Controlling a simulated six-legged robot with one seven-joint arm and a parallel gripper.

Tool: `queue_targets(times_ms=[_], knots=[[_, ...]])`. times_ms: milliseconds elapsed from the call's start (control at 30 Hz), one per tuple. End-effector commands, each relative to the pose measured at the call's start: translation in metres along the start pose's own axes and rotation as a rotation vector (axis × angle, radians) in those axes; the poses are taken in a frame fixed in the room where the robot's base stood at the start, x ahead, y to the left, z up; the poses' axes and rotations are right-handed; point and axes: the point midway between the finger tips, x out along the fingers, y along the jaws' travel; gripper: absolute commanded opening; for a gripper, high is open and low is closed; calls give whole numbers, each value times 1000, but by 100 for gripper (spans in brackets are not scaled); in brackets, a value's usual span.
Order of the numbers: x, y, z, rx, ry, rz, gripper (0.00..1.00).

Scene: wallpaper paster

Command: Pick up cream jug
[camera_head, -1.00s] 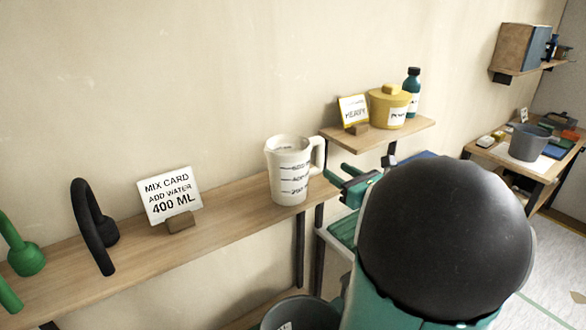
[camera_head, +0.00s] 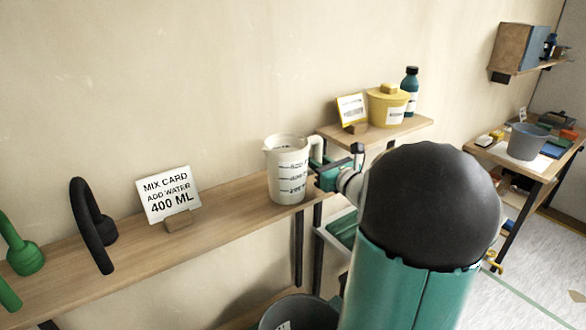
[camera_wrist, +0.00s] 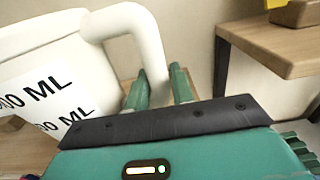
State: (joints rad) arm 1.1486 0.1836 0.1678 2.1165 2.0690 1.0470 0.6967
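The cream jug (camera_head: 287,170) stands upright on the wooden wall shelf, with black measuring marks on its side and its handle on the right. In the wrist view the jug (camera_wrist: 45,75) fills the left side, and its handle (camera_wrist: 140,35) arches down toward my fingers. My gripper (camera_wrist: 160,85) has its two green fingers apart, with the lower end of the handle between or just behind their tips; contact is not clear. In the head view my gripper (camera_head: 328,172) is at the handle, partly hidden by my arm.
A mix card (camera_head: 168,193) stands left of the jug, with a black curved tool (camera_head: 92,225) further left. A higher shelf (camera_head: 380,130) on the right holds a yellow pot (camera_head: 387,106), a small card and a dark bottle (camera_head: 410,92). A grey bucket (camera_head: 300,313) is below.

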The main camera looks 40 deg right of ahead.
Motion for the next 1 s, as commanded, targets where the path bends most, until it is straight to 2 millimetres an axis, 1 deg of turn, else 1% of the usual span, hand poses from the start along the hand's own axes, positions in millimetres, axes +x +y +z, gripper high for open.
queue_targets(times_ms=[33,100,467,600,733,833,967,1000], knots=[[0,0,0,0,0,0,13],[0,0,0,0,0,0,0],[0,0,2,0,-3,0,0],[0,0,6,-2,-4,0,0],[0,0,20,-4,-5,0,0],[-2,1,38,-6,-6,0,0],[-23,7,62,-7,-7,-1,0],[-29,9,70,-8,-7,-1,0]])
